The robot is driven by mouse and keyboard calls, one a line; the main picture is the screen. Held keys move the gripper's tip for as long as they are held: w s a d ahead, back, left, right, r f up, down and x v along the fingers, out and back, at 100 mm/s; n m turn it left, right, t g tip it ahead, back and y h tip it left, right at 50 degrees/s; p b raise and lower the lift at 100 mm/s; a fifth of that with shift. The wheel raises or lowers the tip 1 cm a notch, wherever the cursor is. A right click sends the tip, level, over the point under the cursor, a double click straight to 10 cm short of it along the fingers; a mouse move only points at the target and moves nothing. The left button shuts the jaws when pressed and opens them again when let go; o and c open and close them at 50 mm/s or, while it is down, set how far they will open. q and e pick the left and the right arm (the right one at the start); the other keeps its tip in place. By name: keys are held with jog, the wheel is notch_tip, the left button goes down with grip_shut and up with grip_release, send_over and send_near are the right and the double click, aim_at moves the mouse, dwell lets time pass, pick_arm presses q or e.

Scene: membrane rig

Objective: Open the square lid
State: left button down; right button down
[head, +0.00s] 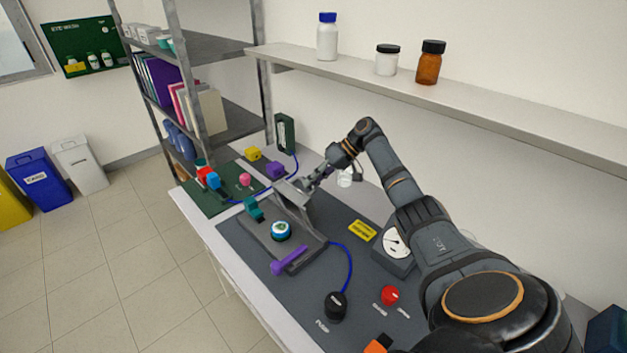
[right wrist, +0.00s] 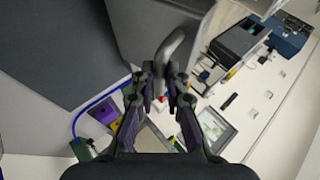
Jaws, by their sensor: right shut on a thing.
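The square lid (head: 291,193) is a grey plate standing raised and tilted at the back of the grey rig base (head: 318,243). In the right wrist view the lid (right wrist: 150,28) fills the upper middle, with a curved grey handle (right wrist: 172,52) on it. My right gripper (head: 306,184) is at the lid's upper edge. In the right wrist view its fingers (right wrist: 161,88) are shut on the handle. A round white and teal piece (head: 281,230) sits uncovered in the base. A teal clamp (head: 253,208) and a purple clamp (head: 290,261) flank it. My left gripper is not in view.
A blue tube runs from the rig to a black bulb (head: 336,305). A dial gauge (head: 397,241) and red knob (head: 390,295) stand right of it, near my right arm. Small coloured blocks lie on a green mat (head: 203,199). A wall shelf (head: 440,98) holds bottles above.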

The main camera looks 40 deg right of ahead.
jog(key=shift+s+a+f, duration=0.15)
jog(key=shift+s+f, duration=0.05)
jog(key=shift+f, duration=0.3)
jog(key=c, duration=1.6)
grip_release()
jog(key=shift+w, duration=0.1)
jog(key=shift+o, duration=1.2)
jog(key=shift+w, duration=0.3)
jog(key=v, duration=0.7)
jog(key=shift+d+r, duration=0.25)
jog(key=shift+s+f, duration=0.1)
